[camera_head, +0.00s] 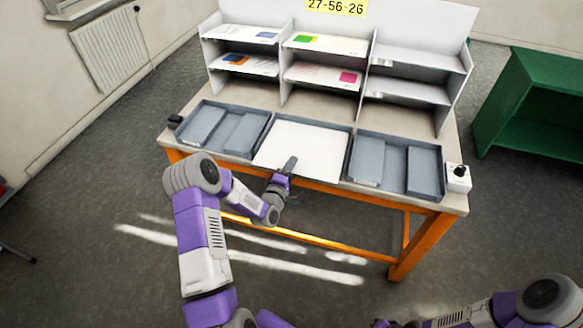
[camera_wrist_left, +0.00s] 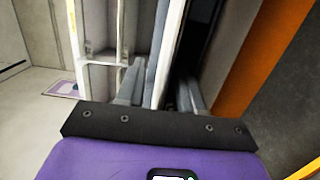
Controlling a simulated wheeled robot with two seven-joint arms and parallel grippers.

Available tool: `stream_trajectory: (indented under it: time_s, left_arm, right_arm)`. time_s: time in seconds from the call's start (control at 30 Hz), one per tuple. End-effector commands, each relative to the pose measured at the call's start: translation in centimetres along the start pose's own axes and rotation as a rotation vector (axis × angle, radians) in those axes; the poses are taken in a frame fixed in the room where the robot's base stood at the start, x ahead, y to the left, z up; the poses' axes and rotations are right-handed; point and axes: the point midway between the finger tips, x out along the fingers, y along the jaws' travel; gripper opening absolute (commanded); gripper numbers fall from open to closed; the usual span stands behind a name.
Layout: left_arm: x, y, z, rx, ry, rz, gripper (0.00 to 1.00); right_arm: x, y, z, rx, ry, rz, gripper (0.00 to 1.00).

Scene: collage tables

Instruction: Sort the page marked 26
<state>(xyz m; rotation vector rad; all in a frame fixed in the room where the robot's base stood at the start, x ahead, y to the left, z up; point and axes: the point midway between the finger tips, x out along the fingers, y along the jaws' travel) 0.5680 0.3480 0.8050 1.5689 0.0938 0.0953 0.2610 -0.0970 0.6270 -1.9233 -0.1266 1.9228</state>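My left gripper (camera_head: 290,166) is at the front edge of the white board (camera_head: 315,138) in the middle of the table. In the left wrist view its two fingers (camera_wrist_left: 163,90) stand apart, one on each side of a thin pale edge (camera_wrist_left: 166,50) seen edge-on. I cannot tell whether this edge is a page or the board. Pages with coloured patches lie in the shelf unit, such as one with a green patch (camera_head: 322,43) and one with a pink patch (camera_head: 325,75). No number is readable on any page. My right gripper is out of view.
A yellow sign (camera_head: 337,7) reads 27-56-26 above the shelves (camera_head: 412,88). A left blue-grey tray (camera_head: 259,134) and a right one (camera_head: 397,163) flank the board. An orange table frame (camera_head: 405,232) is below. A green shelf (camera_head: 537,85) stands at the right.

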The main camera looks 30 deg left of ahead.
Motion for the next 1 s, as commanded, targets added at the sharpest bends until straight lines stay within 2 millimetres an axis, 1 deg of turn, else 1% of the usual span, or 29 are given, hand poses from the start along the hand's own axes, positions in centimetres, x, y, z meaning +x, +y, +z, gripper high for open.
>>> stream_trajectory:
  time_s: [0.23,0.33,0.47,0.6,0.7,0.83,1.0]
  left_arm:
    - [-0.1,0.0,0.0,0.0,0.0,-0.001,0.37]
    - [-0.6,-0.1,0.0,0.0,0.0,-0.002,0.37]
    - [-2.4,0.0,0.0,-0.002,0.0,-0.004,0.37]
    - [-4.9,0.0,0.0,-0.002,0.0,-0.004,0.37]
    - [-6.3,0.0,0.0,-0.001,0.0,-0.003,0.37]
    - [-7.3,0.0,0.0,0.0,0.001,-0.002,0.37]
    - [-7.6,0.0,0.0,0.0,0.0,0.0,0.37]
  right_arm:
    - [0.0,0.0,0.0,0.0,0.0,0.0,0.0]
    - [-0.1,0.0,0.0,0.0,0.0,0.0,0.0]
    - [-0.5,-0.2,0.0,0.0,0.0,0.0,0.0]
    - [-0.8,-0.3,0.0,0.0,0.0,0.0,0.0]
    - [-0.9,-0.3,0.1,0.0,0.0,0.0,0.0]
    - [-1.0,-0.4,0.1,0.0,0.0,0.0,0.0]
    - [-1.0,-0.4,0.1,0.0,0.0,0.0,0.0]
